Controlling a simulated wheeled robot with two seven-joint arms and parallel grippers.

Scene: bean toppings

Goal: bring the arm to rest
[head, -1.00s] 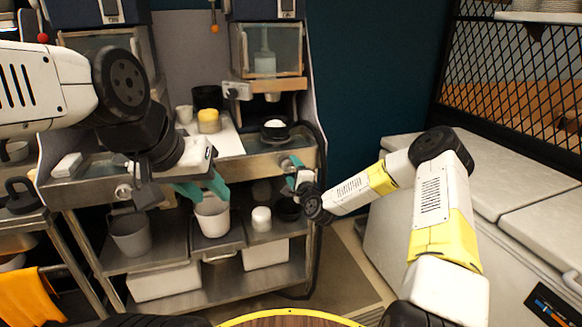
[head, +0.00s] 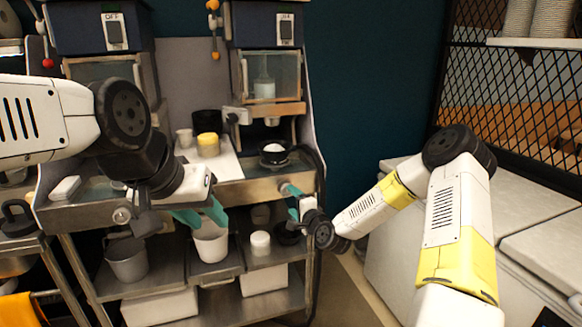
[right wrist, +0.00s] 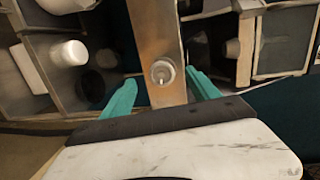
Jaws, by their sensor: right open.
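My left gripper (head: 201,215) shows in the head view with its two teal fingers spread apart, in front of the steel counter edge and over the white bucket (head: 211,243). I see nothing held in it. My right gripper (head: 292,200) is near the counter's right end, partly hidden by its own wrist. In the right wrist view the right gripper (right wrist: 161,92) has its teal fingers wide apart, with a round knob (right wrist: 163,72) on a steel front seen between them. I cannot tell if the fingers touch it.
The counter bears a yellow-topped container (head: 208,146), a black bowl (head: 273,153) and a dispenser (head: 265,75). A grey bucket (head: 127,262) and a white jar (head: 260,242) stand on the shelf below. Pale chest lids (head: 520,205) lie at the right, under a mesh screen (head: 515,100).

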